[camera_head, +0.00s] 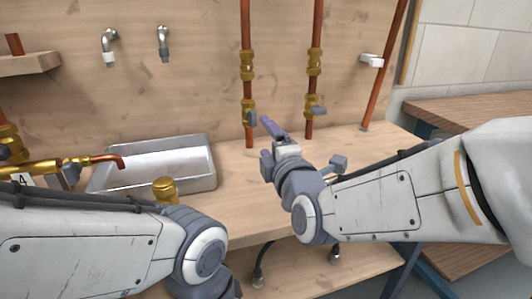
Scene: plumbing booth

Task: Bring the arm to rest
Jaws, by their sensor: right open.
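My right arm comes in from the right, and its gripper (287,148) is over the bench, in front of the two copper pipes. It is open, and I see nothing held in it. It appears apart from the valve handles behind it. My left arm (90,250) comes in at the lower left. Its wrist (205,255) is bent downward at the bench's front edge, and its gripper is out of view.
Two upright copper pipes with brass valves (248,65) (314,62) stand against the wooden wall. A metal tray (200,160) is on the bench at left. A brass fitting (166,188) stands near my left arm. Another bench (470,108) is at right.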

